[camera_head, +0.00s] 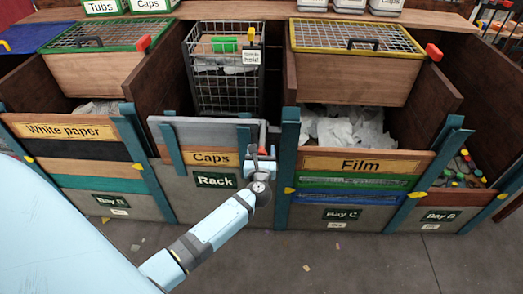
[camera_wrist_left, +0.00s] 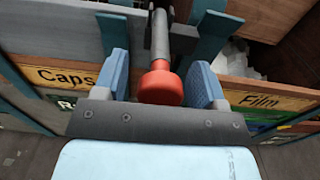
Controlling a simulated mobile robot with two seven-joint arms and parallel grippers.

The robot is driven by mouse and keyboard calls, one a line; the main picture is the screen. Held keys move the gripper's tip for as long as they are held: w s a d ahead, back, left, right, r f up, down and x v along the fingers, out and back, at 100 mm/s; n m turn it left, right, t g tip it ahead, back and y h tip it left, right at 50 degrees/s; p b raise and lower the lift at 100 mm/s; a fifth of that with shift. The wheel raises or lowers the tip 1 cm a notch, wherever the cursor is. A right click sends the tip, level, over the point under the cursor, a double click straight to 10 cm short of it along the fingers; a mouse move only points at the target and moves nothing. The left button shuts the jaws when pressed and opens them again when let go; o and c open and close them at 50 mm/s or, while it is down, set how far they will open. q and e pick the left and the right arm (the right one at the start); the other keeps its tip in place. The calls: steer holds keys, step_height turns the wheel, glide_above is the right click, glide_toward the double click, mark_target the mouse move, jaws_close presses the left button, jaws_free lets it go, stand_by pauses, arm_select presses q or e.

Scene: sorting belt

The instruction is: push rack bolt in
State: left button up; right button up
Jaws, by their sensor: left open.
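The rack bolt shows in the left wrist view as a grey rod with a red knob (camera_wrist_left: 160,86). My left gripper (camera_wrist_left: 160,68) is open, with one blue finger on each side of the knob and a visible gap to each. In the head view my left gripper (camera_head: 262,166) is at the right end of the front of the bay marked Rack (camera_head: 216,181), beside the teal post. Red of the bolt knob (camera_head: 262,151) shows there, partly hidden by the gripper. How far the bolt sits in cannot be told. My right gripper is not in view.
A black wire rack (camera_head: 225,95) stands in the bay behind. The Caps board (camera_head: 211,158) is left of the gripper and the Film board (camera_head: 362,163) right. Teal posts (camera_head: 287,170) stand close by. The floor (camera_head: 330,265) in front is mostly clear.

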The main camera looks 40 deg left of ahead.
mark_target(263, 133)
arm_select(q)
steer(key=shift+w+a, duration=0.15)
steer(key=shift+w, duration=0.05)
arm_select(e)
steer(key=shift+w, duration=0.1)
arm_select(q)
jaws_close()
steer(key=b+x, duration=0.2)
steer(key=x, duration=0.4)
steer(key=shift+w+a+f, duration=0.1)
steer(key=shift+w, duration=0.2)
steer(key=shift+w+a, duration=0.2)
steer(key=shift+w, duration=0.05)
steer(key=shift+r, duration=0.3)
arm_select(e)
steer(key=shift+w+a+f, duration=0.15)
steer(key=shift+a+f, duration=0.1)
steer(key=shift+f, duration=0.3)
arm_select(q)
steer(key=shift+c, duration=1.5)
jaws_free()
steer(key=o, duration=0.3)
steer(key=shift+w+f, duration=0.15)
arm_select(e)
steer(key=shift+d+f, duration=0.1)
